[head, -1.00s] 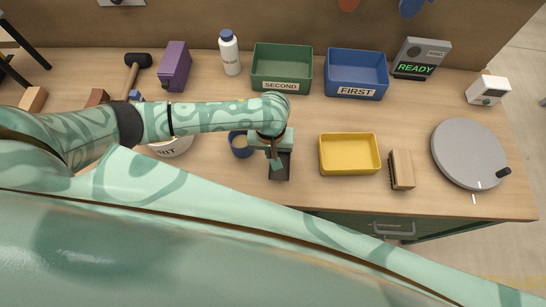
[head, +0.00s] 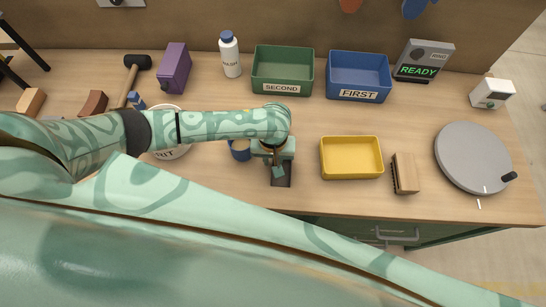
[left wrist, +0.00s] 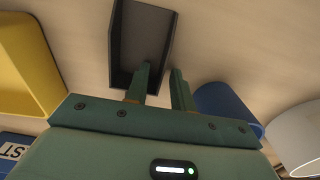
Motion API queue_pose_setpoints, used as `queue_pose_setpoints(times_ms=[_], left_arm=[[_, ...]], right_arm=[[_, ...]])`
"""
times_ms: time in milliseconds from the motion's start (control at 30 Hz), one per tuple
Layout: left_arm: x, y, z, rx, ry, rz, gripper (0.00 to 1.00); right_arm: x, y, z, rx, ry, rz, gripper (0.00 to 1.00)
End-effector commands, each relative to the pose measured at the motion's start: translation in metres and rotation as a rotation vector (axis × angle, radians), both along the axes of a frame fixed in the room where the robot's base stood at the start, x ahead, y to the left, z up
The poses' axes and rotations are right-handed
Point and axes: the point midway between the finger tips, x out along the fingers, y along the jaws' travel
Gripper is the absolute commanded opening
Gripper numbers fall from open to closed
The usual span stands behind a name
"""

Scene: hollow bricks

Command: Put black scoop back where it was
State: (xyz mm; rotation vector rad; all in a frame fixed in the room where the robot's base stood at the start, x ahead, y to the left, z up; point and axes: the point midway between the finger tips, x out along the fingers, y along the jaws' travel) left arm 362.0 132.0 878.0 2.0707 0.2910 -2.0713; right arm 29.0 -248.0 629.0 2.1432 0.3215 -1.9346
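The black scoop (head: 283,181) is at the table's front, left of the yellow tray. My left gripper (head: 278,170) is right over its rear part and covers some of it. In the left wrist view the scoop's hollow (left wrist: 143,38) points away from me. The scoop's handle is hidden, and I cannot tell whether a finger touches the scoop. My right gripper is not in view.
A blue cup (head: 240,152) and a white bowl (head: 172,151) stand close on the left. The yellow tray (head: 352,175) and a brush (head: 405,173) are on the right. Green (head: 282,90) and blue (head: 358,95) bins stand behind. The table's front edge is near.

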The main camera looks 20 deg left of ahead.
Motion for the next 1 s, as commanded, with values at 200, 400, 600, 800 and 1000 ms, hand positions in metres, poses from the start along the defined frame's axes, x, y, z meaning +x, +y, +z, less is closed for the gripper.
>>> queue_pose_setpoints(times_ms=[200, 400, 600, 800, 1000], left_arm=[[0.0, 0.0, 0.019, 0.0, -0.002, 0.0, 0.24], [0.001, 0.0, 0.069, -0.001, -0.003, -0.001, 0.24], [0.0, 0.0, 0.108, -0.001, -0.001, -0.002, 0.24], [0.0, 0.0, 0.123, 0.0, 0.001, 0.0, 0.24], [0.0, 0.0, 0.123, 0.0, 0.001, 0.0, 0.24]], right_arm=[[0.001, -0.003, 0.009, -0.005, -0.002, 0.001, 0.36], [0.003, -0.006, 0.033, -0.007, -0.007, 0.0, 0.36], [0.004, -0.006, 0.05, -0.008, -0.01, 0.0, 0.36], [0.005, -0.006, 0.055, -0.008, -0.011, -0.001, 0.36], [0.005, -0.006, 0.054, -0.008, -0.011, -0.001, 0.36]])
